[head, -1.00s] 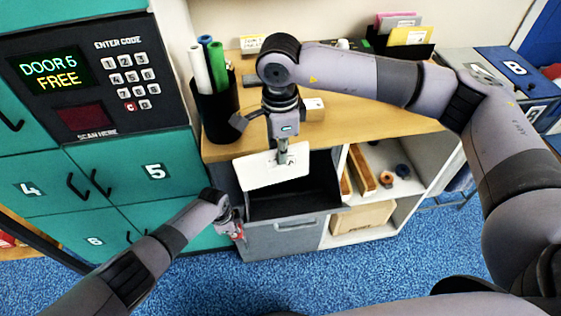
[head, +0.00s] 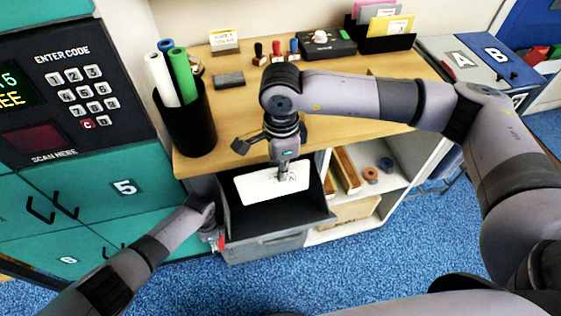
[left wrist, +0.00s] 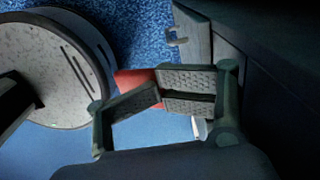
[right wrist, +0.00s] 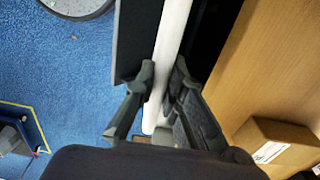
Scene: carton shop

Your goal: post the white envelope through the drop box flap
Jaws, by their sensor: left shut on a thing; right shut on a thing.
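The white envelope (head: 262,187) hangs tilted in the dark opening of the drop box, between its side walls. My right gripper (head: 284,172) is shut on its right part from above. In the right wrist view the envelope (right wrist: 172,45) shows nearly edge-on between the fingers, beside a dark wall. The drop box flap (head: 290,231) is tipped open towards me, below the counter. My left gripper (head: 215,232) is at the flap's left front corner, shut, seemingly on its edge; the exact contact is unclear. A red piece shows behind its fingers (left wrist: 160,95) in the left wrist view.
The wooden counter (head: 225,115) carries a black cup (head: 188,125) of rolls, stamps and a card holder. Teal lockers (head: 105,185) with a keypad stand close at left. Open shelves (head: 395,175) are at right. A small carton (right wrist: 275,145) lies near my right gripper.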

